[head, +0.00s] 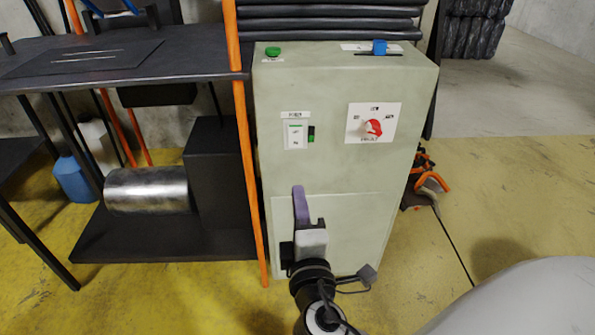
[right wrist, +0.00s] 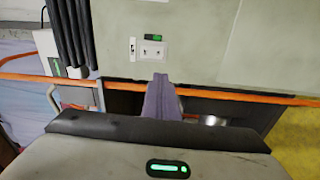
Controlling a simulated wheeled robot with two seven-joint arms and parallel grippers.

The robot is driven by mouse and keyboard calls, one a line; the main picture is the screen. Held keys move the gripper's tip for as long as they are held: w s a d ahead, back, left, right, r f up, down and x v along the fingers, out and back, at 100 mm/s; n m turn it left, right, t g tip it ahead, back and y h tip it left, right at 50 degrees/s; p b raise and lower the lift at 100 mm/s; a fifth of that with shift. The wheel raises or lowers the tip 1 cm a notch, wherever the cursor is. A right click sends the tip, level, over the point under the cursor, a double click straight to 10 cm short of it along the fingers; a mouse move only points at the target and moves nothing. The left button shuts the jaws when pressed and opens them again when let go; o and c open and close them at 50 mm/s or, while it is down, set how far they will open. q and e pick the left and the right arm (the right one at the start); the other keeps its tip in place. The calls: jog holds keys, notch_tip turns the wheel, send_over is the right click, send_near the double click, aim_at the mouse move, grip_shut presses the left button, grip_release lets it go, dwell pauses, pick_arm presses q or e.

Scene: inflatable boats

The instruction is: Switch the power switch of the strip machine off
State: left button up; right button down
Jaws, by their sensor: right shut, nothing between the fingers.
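The strip machine is a pale grey-green cabinet (head: 345,75) in the middle of the head view. Its power switch (head: 296,134) is a white rocker plate on the upper left of the front, with a green lamp (head: 311,133) beside it. In the right wrist view the switch (right wrist: 152,52) lies just beyond the fingertips. My right gripper (head: 299,190) is shut and empty, its purple fingers pressed together in front of the lower panel, below the switch. In the right wrist view the fingers (right wrist: 160,80) show a gap to the switch. My left gripper is not in view.
A red rotary knob (head: 374,127) sits right of the switch. A green button (head: 273,51) and a blue slider (head: 379,47) are on top. An orange post (head: 240,130) stands along the cabinet's left edge, beside a dark bench (head: 190,55) with a metal roller.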

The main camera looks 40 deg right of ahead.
aim_at(297, 132)
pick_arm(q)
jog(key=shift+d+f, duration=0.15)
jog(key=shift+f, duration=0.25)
pick_arm(e)
jog(key=shift+s+d+r+h, duration=0.15)
jog(key=shift+r+h, duration=0.2)
jog(key=shift+r, duration=0.2)
jog(key=shift+d+r+h, duration=0.15)
jog(key=shift+r+h, duration=0.2)
jog(key=shift+r, duration=0.2)
jog(key=b+x, duration=0.1)
jog(key=x, duration=1.2)
jog(key=shift+r, duration=0.15)
jog(key=shift+w+d+r+t+b, duration=0.1)
jog(key=shift+w+t+b, duration=0.2)
jog(key=shift+w, duration=0.2)
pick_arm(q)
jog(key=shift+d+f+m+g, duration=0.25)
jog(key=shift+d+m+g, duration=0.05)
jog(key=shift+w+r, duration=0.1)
